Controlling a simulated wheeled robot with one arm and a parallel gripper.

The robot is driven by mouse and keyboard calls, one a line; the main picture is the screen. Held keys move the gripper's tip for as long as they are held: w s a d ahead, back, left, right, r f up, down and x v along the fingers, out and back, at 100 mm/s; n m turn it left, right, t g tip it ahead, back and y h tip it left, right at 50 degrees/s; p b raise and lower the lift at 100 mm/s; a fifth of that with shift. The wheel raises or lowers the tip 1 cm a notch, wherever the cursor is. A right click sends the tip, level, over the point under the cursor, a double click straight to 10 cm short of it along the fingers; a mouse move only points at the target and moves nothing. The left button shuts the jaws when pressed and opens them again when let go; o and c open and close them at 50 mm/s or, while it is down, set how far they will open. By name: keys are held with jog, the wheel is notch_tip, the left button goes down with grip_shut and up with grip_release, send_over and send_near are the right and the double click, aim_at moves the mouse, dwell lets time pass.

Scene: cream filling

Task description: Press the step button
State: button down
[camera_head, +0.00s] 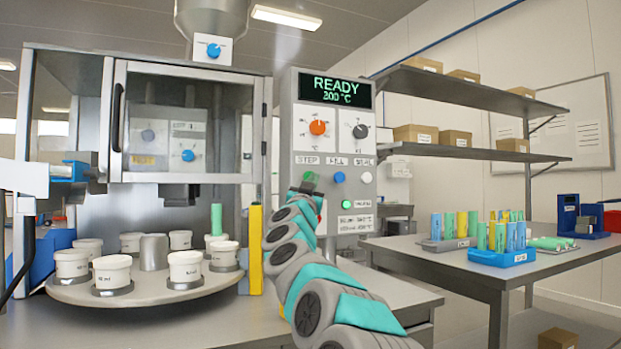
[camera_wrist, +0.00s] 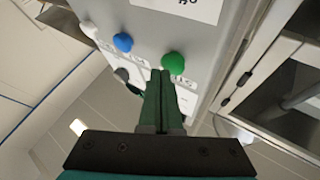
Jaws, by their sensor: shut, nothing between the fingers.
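The green step button (camera_head: 310,176) sits under the STEP label on the grey control panel (camera_head: 286,130), partly covered by my gripper in the head view. In the wrist view the green button (camera_wrist: 173,64) shows clearly, just beyond and slightly right of the fingertips. My gripper (camera_head: 304,187) is shut and empty, with its dark green fingers (camera_wrist: 160,78) together and pointing at the panel. The tips are very close to the button; I cannot tell whether they touch it.
A blue button (camera_head: 339,177) and a white button (camera_head: 366,177) sit right of the step button. The display (camera_head: 335,91) reads READY, 200 °C. A turntable (camera_head: 135,294) with white cups stands left. A table (camera_head: 430,262) with coloured tubes stands right.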

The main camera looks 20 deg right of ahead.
jog(key=shift+w+p, duration=0.35)
jog(key=shift+w, duration=0.1)
dwell(0.4)
dwell(0.3)
jog(key=shift+s, duration=1)
jog(key=s, duration=0.5)
jog(key=shift+d+f+b, duration=0.1)
jog(key=shift+b, duration=0.3)
jog(key=shift+s, duration=0.1)
